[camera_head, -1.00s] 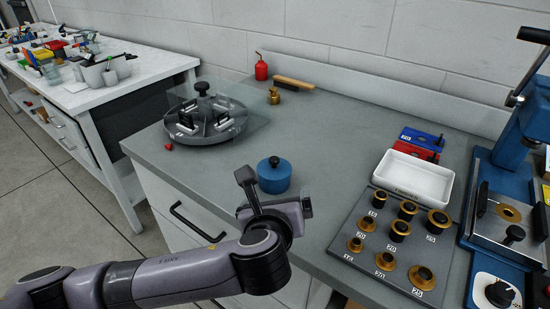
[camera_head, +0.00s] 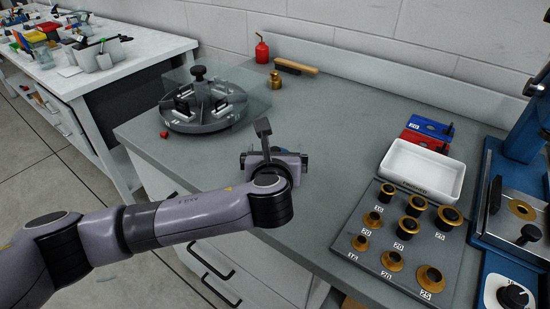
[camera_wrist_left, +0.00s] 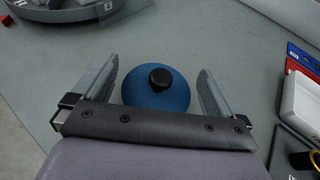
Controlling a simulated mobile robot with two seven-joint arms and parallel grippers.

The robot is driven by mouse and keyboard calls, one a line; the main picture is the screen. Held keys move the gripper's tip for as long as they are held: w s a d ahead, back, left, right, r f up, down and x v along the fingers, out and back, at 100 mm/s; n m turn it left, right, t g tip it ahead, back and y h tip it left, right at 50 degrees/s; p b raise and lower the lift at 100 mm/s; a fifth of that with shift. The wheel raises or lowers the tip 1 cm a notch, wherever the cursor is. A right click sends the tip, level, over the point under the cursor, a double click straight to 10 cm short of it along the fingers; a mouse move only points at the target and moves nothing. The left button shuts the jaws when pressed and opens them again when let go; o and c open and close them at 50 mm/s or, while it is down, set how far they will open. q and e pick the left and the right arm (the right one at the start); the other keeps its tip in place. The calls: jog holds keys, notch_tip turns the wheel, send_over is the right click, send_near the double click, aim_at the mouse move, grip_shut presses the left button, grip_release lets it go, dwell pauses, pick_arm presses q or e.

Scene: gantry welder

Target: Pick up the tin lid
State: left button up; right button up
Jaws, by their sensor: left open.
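The tin is blue and round, and its blue lid (camera_wrist_left: 157,90) with a black knob shows in the left wrist view. It lies between the two spread fingers of my left gripper (camera_wrist_left: 158,92), with a gap on each side. In the head view my left gripper (camera_head: 268,145) is over the bench and hides nearly all of the tin. The jaws are open and hold nothing. How far the fingertips are above or below the lid's rim cannot be told. My right gripper is not in view.
A round grey carousel (camera_head: 206,112) with a clear cover stands to the left. A white tray (camera_head: 422,171) and a plate of brass bushings (camera_head: 408,235) lie to the right. A brass weight (camera_head: 275,81), brush (camera_head: 297,66) and red oil can (camera_head: 262,50) are behind.

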pick_arm(q)
jog(key=shift+w, duration=0.2)
jog(key=c, duration=0.9)
